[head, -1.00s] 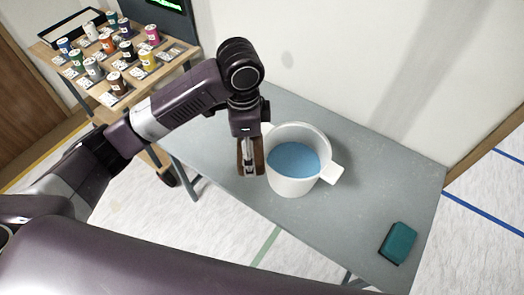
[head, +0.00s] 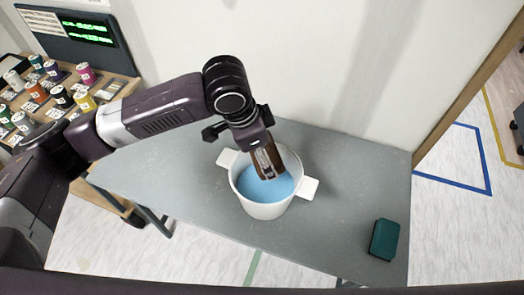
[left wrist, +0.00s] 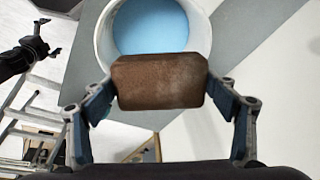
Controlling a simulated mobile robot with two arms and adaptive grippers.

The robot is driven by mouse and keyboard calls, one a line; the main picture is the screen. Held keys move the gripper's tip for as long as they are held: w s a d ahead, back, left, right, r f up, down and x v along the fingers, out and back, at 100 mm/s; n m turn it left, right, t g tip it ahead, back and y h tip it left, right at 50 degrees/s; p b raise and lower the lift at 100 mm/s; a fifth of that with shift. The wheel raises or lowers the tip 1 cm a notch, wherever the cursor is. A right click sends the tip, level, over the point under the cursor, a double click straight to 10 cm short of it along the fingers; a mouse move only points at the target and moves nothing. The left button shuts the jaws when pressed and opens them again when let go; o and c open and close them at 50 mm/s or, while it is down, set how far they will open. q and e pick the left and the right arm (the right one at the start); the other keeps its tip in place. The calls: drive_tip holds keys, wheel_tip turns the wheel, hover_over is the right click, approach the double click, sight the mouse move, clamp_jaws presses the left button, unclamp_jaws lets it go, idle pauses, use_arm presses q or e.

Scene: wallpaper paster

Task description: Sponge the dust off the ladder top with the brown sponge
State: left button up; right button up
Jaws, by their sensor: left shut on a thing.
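My left gripper (head: 266,168) is shut on the brown sponge (left wrist: 160,82), which spans between its two fingers in the left wrist view. In the head view the sponge is over the opening of a white bucket (head: 262,211) holding blue liquid (head: 262,188). I cannot tell whether the sponge touches the liquid. A light metal ladder (left wrist: 18,108) shows partly at the left of the left wrist view; I cannot make out dust on it. My right gripper (left wrist: 50,36) appears at that view's upper left, with its fingers apart and empty.
The bucket stands on a grey table (head: 170,180). A teal sponge (head: 384,240) lies near the table's right end. A wooden rack (head: 112,92) with several coloured spools stands at the left. The table between bucket and teal sponge is clear.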

use_arm(q)
wheel_tip(320, 180, down, 3)
drive_tip(key=b, duration=0.2)
drive_tip(key=shift+f+b, duration=0.2)
drive_tip(key=shift+b, duration=0.2)
drive_tip(key=shift+f, duration=0.35)
wheel_tip(320, 180, down, 7)
drive_tip(key=b, duration=0.2)
drive_tip(key=shift+f, duration=0.25)
wheel_tip(320, 180, down, 3)
drive_tip(key=shift+r, duration=0.2)
idle(0.4)
